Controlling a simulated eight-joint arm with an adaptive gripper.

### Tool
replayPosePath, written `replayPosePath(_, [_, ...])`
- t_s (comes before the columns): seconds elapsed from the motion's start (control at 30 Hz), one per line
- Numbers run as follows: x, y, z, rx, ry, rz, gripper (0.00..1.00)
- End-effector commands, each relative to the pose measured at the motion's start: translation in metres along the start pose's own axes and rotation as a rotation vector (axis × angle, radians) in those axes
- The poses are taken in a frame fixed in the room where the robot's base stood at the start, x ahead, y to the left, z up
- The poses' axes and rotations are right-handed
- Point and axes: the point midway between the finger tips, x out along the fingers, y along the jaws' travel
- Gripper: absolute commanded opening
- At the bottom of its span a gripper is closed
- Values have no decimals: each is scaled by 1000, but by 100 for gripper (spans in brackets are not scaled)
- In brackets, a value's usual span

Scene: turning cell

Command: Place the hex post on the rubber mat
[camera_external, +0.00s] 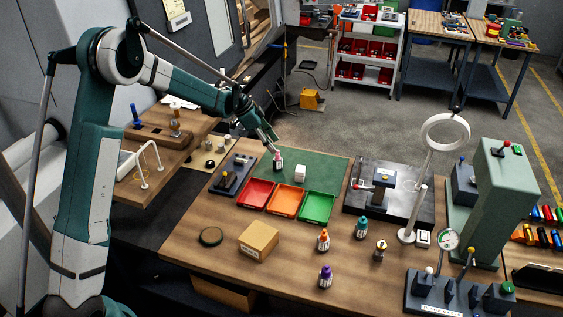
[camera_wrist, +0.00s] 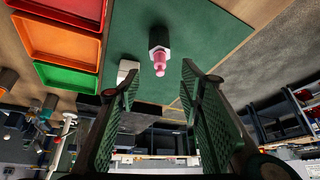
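The item I take for the hex post has a dark and white faceted body and a pink knob on top. It stands on the green mat, near its back left part in the external view (camera_external: 278,163); it also shows in the wrist view (camera_wrist: 159,40). The green mat (camera_external: 324,165) is the only large mat in view, and I take it for the rubber mat. My gripper (camera_external: 274,146) is just above the post. In the wrist view its two fingers are spread wide, with the pink knob between and ahead of the tips. Nothing is held.
A white block (camera_external: 300,173) sits beside the post on the mat. Red (camera_external: 257,183), orange (camera_external: 285,213) and green (camera_external: 317,222) trays line its front edge. A dark fixture (camera_external: 234,158) stands left, another (camera_external: 372,208) right. A cardboard box (camera_external: 258,252) and capped bottles stand in front.

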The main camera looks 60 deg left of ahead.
Motion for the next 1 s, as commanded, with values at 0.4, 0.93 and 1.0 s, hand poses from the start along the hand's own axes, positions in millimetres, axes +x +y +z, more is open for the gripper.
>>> replayPosePath(0.4, [-10, 18, -15, -8, -7, -2, 37])
replayPosePath(0.93, [-70, 135, -88, -69, -38, -32, 37])
replayPosePath(1.0, [-78, 153, -96, -79, -40, -37, 37])
